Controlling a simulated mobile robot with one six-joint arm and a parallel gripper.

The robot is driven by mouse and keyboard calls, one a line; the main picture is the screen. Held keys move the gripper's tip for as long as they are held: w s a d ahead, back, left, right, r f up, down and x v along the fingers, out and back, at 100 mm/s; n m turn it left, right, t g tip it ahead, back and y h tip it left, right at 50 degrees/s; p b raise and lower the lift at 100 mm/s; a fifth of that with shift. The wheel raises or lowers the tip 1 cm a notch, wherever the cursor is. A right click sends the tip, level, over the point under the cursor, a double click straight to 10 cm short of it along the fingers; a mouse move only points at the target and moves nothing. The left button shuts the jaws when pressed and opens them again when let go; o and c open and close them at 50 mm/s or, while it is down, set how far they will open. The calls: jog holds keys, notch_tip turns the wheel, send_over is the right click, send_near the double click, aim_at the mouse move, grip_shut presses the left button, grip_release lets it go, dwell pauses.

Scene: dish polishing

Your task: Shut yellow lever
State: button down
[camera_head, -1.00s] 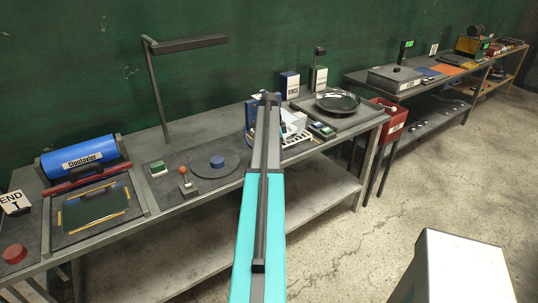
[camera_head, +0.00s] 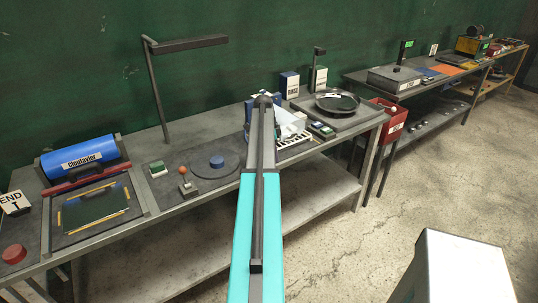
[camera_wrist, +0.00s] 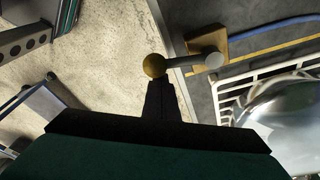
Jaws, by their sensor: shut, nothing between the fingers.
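The yellow lever shows in the wrist view, with its yellow ball knob (camera_wrist: 154,66), a grey rod running right from it, and a tan base block (camera_wrist: 207,44). My gripper (camera_wrist: 160,82) is shut and empty, its dark fingertips right by the knob and overlapping its lower edge in the picture. I cannot tell whether they touch. In the camera_head view my own arm hides the lever and the gripper.
A white rack (camera_wrist: 228,96) with a shiny metal dish (camera_wrist: 290,115) is right of the gripper. On the bench are an orange-knobbed lever (camera_head: 183,170), a blue disc (camera_head: 217,162), a blue cylinder (camera_head: 80,157) and a black pan (camera_head: 337,102). Open floor lies right of the arm.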

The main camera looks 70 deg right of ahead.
jog(key=shift+w+a, duration=0.1)
jog(key=shift+a, duration=0.15)
dwell(0.3)
jog(key=shift+w+a, duration=0.35)
jog(key=shift+a, duration=0.1)
jog(key=shift+w+a, duration=0.15)
jog(key=shift+a, duration=0.05)
dwell(0.4)
jog(key=shift+w+a, duration=0.3)
jog(key=shift+a, duration=0.05)
jog(key=shift+w, duration=0.15)
dwell(0.3)
jog(key=shift+w+a, duration=0.45)
jog(key=shift+w, duration=0.2)
dwell(0.4)
jog(key=shift+w+a, duration=0.3)
jog(key=shift+w, duration=0.15)
